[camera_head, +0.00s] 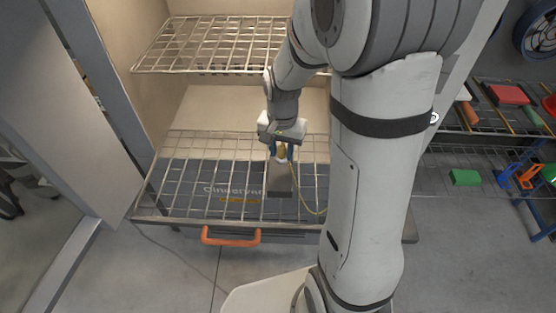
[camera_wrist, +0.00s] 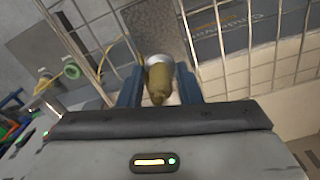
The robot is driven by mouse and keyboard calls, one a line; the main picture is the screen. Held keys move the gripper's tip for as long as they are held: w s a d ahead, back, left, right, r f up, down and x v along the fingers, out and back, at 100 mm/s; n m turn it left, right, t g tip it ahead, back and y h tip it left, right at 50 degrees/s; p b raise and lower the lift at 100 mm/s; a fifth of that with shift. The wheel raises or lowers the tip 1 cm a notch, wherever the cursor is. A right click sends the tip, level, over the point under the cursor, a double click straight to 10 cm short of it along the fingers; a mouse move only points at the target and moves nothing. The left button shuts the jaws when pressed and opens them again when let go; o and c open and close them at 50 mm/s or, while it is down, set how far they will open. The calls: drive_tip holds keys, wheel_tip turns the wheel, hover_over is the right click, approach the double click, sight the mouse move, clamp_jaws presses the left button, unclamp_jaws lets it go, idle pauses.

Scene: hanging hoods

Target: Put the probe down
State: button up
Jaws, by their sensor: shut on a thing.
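My gripper (camera_head: 280,150) reaches down over the lower wire rack (camera_head: 190,170) of an open cabinet. It is shut on the probe (camera_head: 281,178), which has a brassy upper part and a grey, block-like lower part. A yellow cable runs from near the probe toward the lower right. In the wrist view the probe's brassy end (camera_wrist: 159,82) sits between the two blue fingers of my gripper (camera_wrist: 160,88). The probe's lower part is mostly hidden there. I cannot tell whether the probe touches the rack.
An upper wire rack (camera_head: 215,45) spans the cabinet above. An orange handle (camera_head: 231,237) is at the lower front edge. The lower rack is bare left of the probe. Shelves with a red item (camera_head: 508,94) and a green block (camera_head: 464,177) stand at right.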

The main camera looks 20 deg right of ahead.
sight(281, 158)
drive_tip(key=shift+a+f, duration=0.1)
drive_tip(key=shift+f, duration=2.25)
drive_tip(key=shift+s, duration=0.1)
drive_tip(key=shift+f, duration=0.2)
drive_tip(key=o, duration=1)
drive_tip(key=shift+r, duration=0.2)
wheel_tip(281, 158, up, 12)
drive_tip(key=shift+f, duration=0.1)
drive_tip(key=s+r+n+t, duration=0.1)
drive_tip(key=s+r+n, duration=0.1)
drive_tip(key=s, duration=0.2)
drive_tip(key=s+r+n+t, duration=0.1)
drive_tip(key=s+r+n, duration=0.1)
drive_tip(key=s, duration=0.3)
drive_tip(key=s+r+n+t, duration=0.1)
drive_tip(key=s+r+n, duration=0.1)
drive_tip(key=s, duration=0.3)
drive_tip(key=shift+s+a+n, duration=0.1)
drive_tip(key=shift+n, duration=0.3)
